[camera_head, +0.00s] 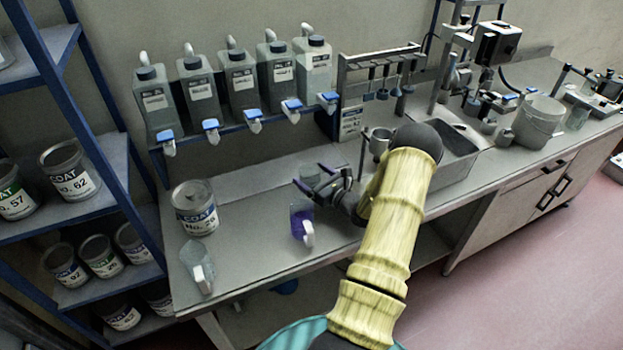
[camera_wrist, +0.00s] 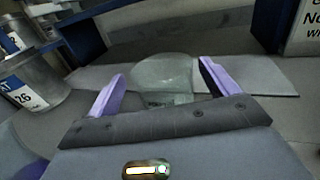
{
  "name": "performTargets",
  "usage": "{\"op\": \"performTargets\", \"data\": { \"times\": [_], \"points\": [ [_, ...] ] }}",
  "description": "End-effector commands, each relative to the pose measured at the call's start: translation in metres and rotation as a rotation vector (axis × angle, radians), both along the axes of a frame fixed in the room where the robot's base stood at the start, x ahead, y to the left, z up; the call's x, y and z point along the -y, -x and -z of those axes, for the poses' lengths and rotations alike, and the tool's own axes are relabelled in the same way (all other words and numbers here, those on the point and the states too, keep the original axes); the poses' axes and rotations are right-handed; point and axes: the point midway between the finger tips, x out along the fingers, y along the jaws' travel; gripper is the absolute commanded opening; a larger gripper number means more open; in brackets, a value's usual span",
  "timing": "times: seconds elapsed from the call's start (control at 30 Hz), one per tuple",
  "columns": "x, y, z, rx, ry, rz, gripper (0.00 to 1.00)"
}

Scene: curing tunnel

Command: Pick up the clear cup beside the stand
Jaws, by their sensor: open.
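A clear, greenish see-through cup (camera_wrist: 162,72) stands in front of my gripper in the wrist view, between the two purple fingertips. My gripper (camera_wrist: 162,76) is open, with a finger to each side of the cup; I cannot tell whether either touches it. In the head view my gripper (camera_head: 313,178) is low over the bench, and the cup (camera_head: 309,171) shows only faintly between the fingers. A small stand holding a metal cup (camera_head: 380,141) is to the right of my gripper, partly hidden by my arm.
A paint can (camera_head: 195,210), a clear jug (camera_head: 198,268) and a purple jug (camera_head: 302,222) stand on the bench to the left and front. Several dispensing bottles (camera_head: 240,82) line the back wall. A tool rack (camera_head: 375,60) stands behind. A thin grey plate (camera_wrist: 245,75) lies around the cup.

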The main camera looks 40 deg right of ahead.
Motion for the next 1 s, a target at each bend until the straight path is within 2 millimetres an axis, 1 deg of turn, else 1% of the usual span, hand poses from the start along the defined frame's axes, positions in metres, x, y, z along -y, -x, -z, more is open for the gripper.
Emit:
{"op": "performTargets", "data": {
  "times": [0.03,0.13,0.63,0.67,0.8,0.9,1.0],
  "points": [
    [0.0006,-0.0055,-0.0018,0.001,0.001,0.001,0.86],
    [0.0022,-0.0102,-0.001,0.001,0.0,0.005,0.86],
    [0.0033,-0.0096,-0.0003,0.001,0.0,0.008,0.86],
    [0.0032,-0.0097,-0.0003,0.001,0.0,0.007,0.84],
    [0.0019,-0.0104,-0.0003,0.001,0.0,0.005,0.57],
    [0.0011,-0.0108,-0.0003,0.001,0.0,0.004,0.39],
    [0.0006,-0.0112,-0.0003,0.001,0.0,0.003,0.38]
  ]
}}
